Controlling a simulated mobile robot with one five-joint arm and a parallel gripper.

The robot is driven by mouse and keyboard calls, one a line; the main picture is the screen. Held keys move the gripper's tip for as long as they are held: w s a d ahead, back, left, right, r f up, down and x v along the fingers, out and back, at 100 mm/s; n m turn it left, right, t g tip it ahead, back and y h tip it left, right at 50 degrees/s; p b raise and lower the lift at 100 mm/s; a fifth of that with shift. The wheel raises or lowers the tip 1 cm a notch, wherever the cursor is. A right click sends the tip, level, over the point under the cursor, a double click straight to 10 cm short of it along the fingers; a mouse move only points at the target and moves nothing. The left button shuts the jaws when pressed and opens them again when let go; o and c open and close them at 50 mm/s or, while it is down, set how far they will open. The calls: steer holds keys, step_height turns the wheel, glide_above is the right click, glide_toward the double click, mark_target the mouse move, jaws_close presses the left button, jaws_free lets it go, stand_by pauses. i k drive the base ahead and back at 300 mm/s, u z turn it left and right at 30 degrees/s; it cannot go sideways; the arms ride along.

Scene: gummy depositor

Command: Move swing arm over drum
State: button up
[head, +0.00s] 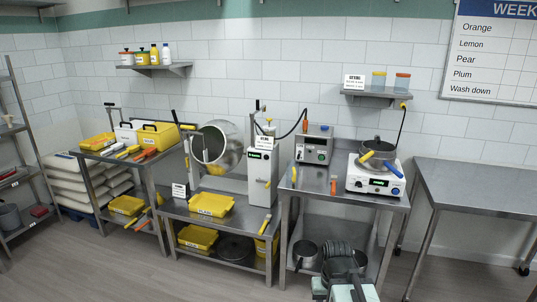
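A thin upright with a dark top (257,106) rises beside this unit, and a black hose (292,127) curves away to the right. I cannot tell for certain which piece is the swing arm. My gripper (339,250) is dark and low at the bottom, in front of the right-hand table, far from the drum. Its fingers are not clear and I see nothing held.
Yellow trays (212,204) sit on the drum's table. A white hotplate with a pot (376,178) and a grey control box (314,149) stand on the table to the right. An empty steel table (475,190) is at far right. Floor is open at front left.

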mark_target(252, 115)
steer(key=z, duration=0.05)
steer(key=i, duration=2.05)
steer(key=u, duration=1.3)
steer(key=i, duration=0.95)
steer(key=u, duration=0.05)
